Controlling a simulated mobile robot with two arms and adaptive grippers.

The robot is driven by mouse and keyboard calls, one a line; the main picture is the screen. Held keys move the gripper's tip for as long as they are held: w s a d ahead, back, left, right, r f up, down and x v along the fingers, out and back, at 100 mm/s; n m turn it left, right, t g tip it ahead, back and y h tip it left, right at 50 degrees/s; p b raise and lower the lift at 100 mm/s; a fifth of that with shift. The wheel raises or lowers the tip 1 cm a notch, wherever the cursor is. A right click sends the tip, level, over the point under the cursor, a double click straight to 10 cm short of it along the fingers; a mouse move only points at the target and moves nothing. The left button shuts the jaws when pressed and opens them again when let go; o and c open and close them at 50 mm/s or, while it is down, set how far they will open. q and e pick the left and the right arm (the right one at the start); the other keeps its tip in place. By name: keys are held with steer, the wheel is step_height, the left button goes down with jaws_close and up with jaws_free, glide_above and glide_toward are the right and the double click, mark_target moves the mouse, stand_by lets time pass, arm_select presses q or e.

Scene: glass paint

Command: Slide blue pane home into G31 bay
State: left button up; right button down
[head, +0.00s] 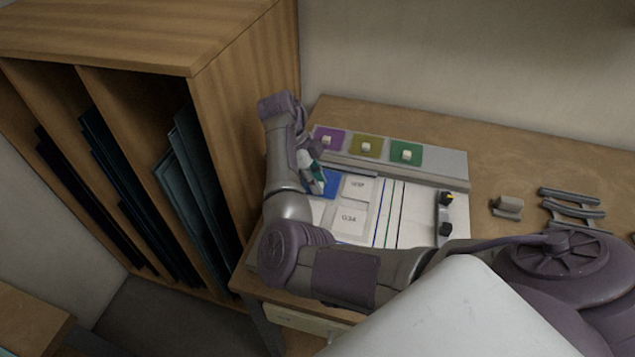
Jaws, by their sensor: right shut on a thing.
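The blue pane (330,181) lies at the upper left of the white board (415,215), partly covered by my right gripper (318,186). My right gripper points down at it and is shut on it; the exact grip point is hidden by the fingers. Pale labelled tiles sit beside the pane: one to its right (357,187) with lettering too small to read surely, and one below reading like G34 (348,219). I cannot make out a G31 label. Whether the pane is seated in a bay cannot be told. My left gripper is not in view.
Purple (329,136), olive (366,146) and green (406,153) panes with pale knobs sit on the grey strip behind. A fixture with black and yellow knobs (445,214) stands right. A wooden rack (245,115) rises close on the left. Grey racks (571,205) lie right.

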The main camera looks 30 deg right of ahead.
steer(key=shift+w+b, duration=0.65)
steer(key=shift+w, duration=0.1)
steer(key=shift+w+r, duration=0.1)
stand_by(1.1)
steer(key=c, duration=0.9)
jaws_free()
steer(key=shift+w, duration=0.1)
steer(key=shift+c, duration=0.2)
steer(key=shift+r+p, duration=0.1)
steer(key=shift+p, duration=0.3)
steer(key=shift+r+p, duration=3)
steer(key=shift+r, duration=0.35)
steer(key=shift+f, duration=0.1)
